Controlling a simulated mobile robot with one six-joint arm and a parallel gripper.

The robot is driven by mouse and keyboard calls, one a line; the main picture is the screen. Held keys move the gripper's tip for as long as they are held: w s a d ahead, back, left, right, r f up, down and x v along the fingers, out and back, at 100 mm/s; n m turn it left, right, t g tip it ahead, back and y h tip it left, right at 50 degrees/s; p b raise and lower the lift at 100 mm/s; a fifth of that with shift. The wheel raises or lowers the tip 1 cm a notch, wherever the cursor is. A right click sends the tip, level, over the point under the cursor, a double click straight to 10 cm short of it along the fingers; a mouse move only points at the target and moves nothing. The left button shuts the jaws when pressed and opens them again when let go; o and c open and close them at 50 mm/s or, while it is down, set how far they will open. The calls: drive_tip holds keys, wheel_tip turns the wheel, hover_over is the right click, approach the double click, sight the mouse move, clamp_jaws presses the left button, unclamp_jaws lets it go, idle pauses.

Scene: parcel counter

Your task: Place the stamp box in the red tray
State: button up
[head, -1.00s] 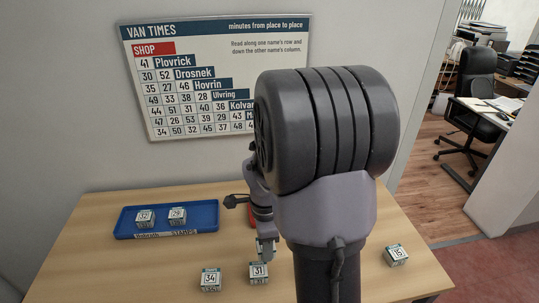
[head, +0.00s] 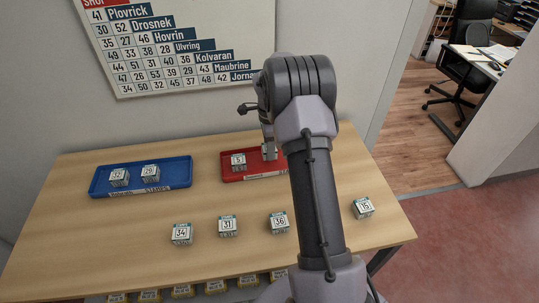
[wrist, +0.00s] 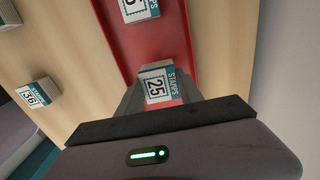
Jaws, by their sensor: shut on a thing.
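My gripper (wrist: 160,95) is shut on a stamp box marked 25 (wrist: 157,86), a small pale box with a teal STAMPS band. The red tray (wrist: 155,45) lies beneath it in the wrist view, and I cannot tell whether the box touches the tray floor. In the head view the red tray (head: 231,178) is at the back of the counter, and my gripper (head: 269,153) is at it. My arm hides the tray's right part. Another stamp box, which seems to read 5 (head: 238,161), sits in the tray's left part.
A blue tray (head: 180,184) with boxes 32 (head: 119,177) and 29 (head: 150,173) stands at the left. Boxes 34 (head: 181,234), 31 (head: 228,226), 36 (head: 278,222) and 15 (head: 363,208) stand in front. The wall is close behind the trays.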

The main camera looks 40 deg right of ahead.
wheel_tip(320, 180, down, 4)
drive_tip(key=shift+s+r+b, duration=0.1)
drive_tip(key=shift+r+b, duration=0.15)
drive_tip(key=shift+b, duration=0.2)
drive_tip(key=shift+r, duration=0.15)
drive_tip(key=o, duration=1.4)
